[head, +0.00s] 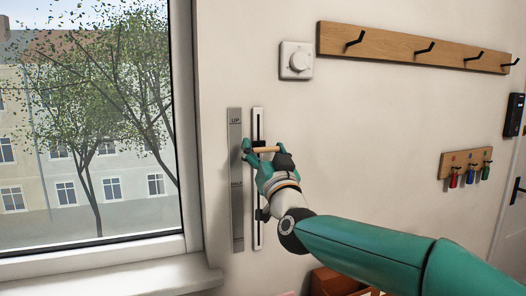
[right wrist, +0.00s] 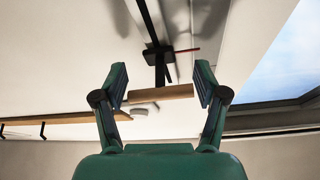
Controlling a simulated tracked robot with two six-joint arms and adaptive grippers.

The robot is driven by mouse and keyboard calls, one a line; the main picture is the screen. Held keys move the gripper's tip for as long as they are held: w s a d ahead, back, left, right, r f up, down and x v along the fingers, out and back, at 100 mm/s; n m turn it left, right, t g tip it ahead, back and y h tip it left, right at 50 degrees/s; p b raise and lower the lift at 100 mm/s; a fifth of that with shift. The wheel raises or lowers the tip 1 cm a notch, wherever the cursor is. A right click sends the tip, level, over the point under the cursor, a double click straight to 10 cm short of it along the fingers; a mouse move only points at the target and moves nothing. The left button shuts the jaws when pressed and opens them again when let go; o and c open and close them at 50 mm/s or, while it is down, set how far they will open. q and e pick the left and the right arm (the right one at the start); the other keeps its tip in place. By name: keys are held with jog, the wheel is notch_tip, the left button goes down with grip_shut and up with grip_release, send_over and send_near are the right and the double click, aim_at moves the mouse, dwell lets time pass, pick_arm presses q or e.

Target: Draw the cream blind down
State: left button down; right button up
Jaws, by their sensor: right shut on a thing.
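The cream blind itself does not show; the visible window pane (head: 95,130) is uncovered. On the wall right of the window is a narrow white track (head: 258,215) with a dark slot. Beside it is a grey strip (head: 236,215) marked "UP" near the top, with another mark around mid-height. My right gripper (head: 265,150) is shut on a short wooden handle at the track, below the "UP" mark and above the middle mark. In the right wrist view the wooden handle (right wrist: 160,94) lies between the two fingers, in front of a dark slider piece. My left gripper is not in view.
A white dial (head: 297,61) and a wooden hook rail (head: 400,45) are on the wall above right. A small rack with coloured keys (head: 466,163) hangs farther right, near a door. A window sill (head: 120,275) juts out at lower left.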

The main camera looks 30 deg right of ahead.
aim_at(260, 205)
notch_tip(260, 205, down, 17)
jog(key=b, duration=1.4)
jog(key=shift+d+r+b, duration=0.1)
jog(key=shift+r+b, duration=0.05)
jog(key=shift+b, duration=0.15)
jog(key=shift+r, duration=0.1)
jog(key=o, duration=1.7)
jog(key=shift+d, duration=0.1)
jog(key=shift+s, duration=0.15)
jog(key=shift+s+a, duration=0.2)
jog(key=s+a, duration=0.1)
jog(key=s, duration=0.3)
jog(key=s+a+f, duration=0.1)
jog(key=s+a, duration=0.1)
jog(key=s, duration=0.3)
jog(key=s+a, duration=0.1)
jog(key=s, duration=0.3)
jog(key=shift+s+a+f, duration=0.15)
jog(key=shift+s+a, duration=0.05)
jog(key=shift+c, duration=0.3)
